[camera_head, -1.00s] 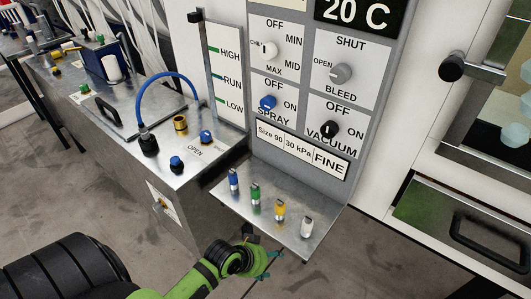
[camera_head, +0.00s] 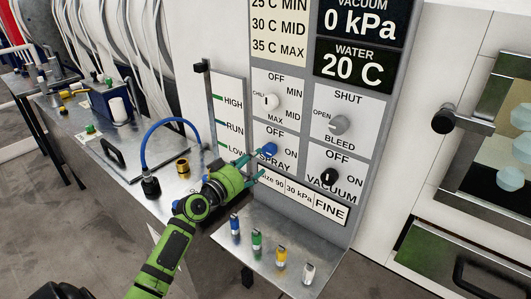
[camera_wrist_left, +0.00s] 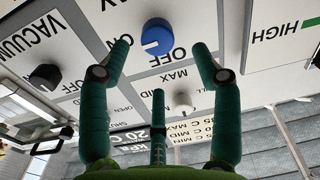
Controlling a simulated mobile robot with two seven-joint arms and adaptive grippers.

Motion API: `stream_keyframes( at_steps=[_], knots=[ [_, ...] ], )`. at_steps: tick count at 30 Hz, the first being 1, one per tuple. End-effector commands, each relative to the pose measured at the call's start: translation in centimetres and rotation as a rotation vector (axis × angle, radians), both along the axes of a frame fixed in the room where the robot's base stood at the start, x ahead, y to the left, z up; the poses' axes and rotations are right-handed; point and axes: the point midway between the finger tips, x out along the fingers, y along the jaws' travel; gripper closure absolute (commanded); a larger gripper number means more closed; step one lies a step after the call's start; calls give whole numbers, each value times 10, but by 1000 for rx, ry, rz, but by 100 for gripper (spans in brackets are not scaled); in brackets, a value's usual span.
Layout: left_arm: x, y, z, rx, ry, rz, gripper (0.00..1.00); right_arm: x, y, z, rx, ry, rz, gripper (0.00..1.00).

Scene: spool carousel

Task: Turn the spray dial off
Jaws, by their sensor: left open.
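The blue spray dial (camera_head: 268,150) is on the upright control panel, between the OFF and ON labels above the word SPRAY. My left gripper (camera_head: 258,168) is open and empty in front of it, with its green fingers pointing at the panel. In the left wrist view the panel looks upside down, and the blue dial (camera_wrist_left: 157,37) lies between and just beyond the two fingertips (camera_wrist_left: 162,45). A pale mark shows on the dial's face, but I cannot tell its exact setting. I cannot tell whether a finger touches it. My right gripper is out of view.
The black vacuum dial (camera_head: 329,177) is right of the spray dial. The white chill dial (camera_head: 270,102) and grey bleed dial (camera_head: 340,124) sit above. Below, a metal shelf (camera_head: 265,262) bears several small coloured-topped pegs. A blue hose (camera_head: 160,128) arches at left.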

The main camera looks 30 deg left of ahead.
Motion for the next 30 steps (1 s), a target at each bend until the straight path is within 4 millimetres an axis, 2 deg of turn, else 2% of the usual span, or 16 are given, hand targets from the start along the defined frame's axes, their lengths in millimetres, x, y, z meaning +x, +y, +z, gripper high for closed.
stream_keyframes(
  at_steps=[6, 12, 17, 24, 25, 26, 27, 29, 30],
  knots=[
    [32, -3, 2, -4, -1, -1, 36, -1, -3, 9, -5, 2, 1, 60],
    [56, -4, 1, -2, 2, -2, 36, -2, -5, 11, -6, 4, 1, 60],
    [64, -5, 0, 0, 2, -3, 36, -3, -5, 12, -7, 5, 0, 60],
    [64, -5, -1, 0, 3, -4, 36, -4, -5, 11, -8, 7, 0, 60],
    [64, -5, -1, 0, 3, -4, 40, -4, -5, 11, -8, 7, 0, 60],
    [64, -5, -1, 0, 3, -4, 52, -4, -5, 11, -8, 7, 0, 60],
    [64, -5, -1, 0, 3, -4, 68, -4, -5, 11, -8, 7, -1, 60],
    [64, -5, -1, 0, 2, -3, 92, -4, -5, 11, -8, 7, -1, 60],
    [64, -5, -1, 0, 2, -3, 93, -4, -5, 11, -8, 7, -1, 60]
  ],
)
